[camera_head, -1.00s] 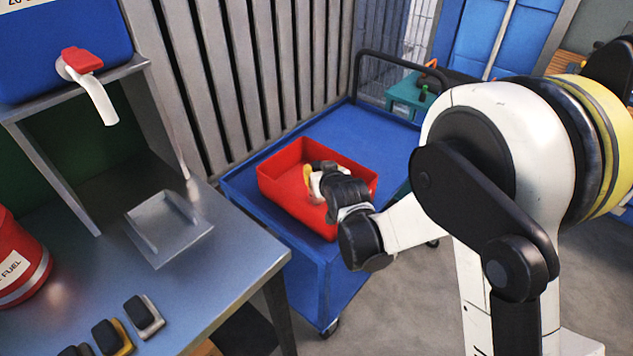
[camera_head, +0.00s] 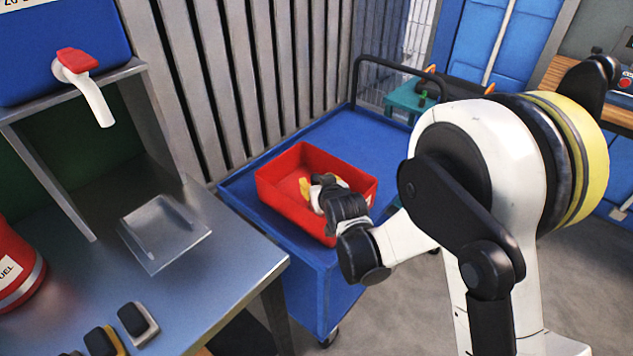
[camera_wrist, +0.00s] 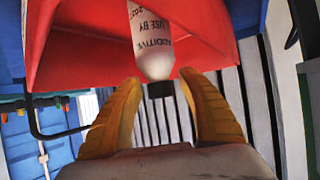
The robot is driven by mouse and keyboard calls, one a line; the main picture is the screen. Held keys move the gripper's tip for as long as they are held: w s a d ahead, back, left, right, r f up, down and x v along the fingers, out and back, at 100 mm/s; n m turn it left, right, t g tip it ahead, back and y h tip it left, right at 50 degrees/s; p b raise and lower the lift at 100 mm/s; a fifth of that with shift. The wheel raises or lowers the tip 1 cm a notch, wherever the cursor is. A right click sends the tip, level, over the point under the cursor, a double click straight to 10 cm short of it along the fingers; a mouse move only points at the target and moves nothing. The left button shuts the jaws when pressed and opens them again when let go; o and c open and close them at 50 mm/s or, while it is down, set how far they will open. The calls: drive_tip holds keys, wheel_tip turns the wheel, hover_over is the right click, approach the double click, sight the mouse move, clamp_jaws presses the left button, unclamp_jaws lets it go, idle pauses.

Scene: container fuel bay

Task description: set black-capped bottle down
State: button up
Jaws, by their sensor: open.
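The black-capped bottle (camera_wrist: 152,42) is white with dark print, seen in the wrist view against the red bin (camera_wrist: 85,48). Its black cap (camera_wrist: 160,89) points toward my gripper. My gripper (camera_wrist: 159,78) has yellow fingers spread on both sides of the bottle's cap end, with gaps showing beside the cap. In the head view my gripper (camera_head: 308,188) reaches into the red bin (camera_head: 276,199), which sits on the blue cart (camera_head: 305,278). My wrist hides most of the bottle there, and its contact with the bin floor cannot be made out.
A steel bench (camera_head: 225,262) with a metal tray (camera_head: 165,232), a red fuel can (camera_head: 14,262) and several black-topped items (camera_head: 138,322) stands at left. The cart's blue top is clear behind the bin.

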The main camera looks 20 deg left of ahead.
drive_tip(key=p+v, duration=0.3)
drive_tip(key=v, duration=0.9)
drive_tip(key=s+d+r+m+h, duration=0.1)
drive_tip(key=d+r+m+h, duration=0.1)
drive_tip(key=d+r, duration=0.5)
drive_tip(key=s+d+r+m+h, duration=0.1)
drive_tip(key=d+r+h, duration=0.15)
drive_tip(key=d, duration=0.95)
drive_tip(key=s+d+r+m+g+h, duration=0.2)
drive_tip(key=s+d+r+m+g, duration=0.1)
drive_tip(key=s+d, duration=1.2)
drive_tip(key=shift+s+m, duration=0.3)
drive_tip(key=shift+s, duration=0.05)
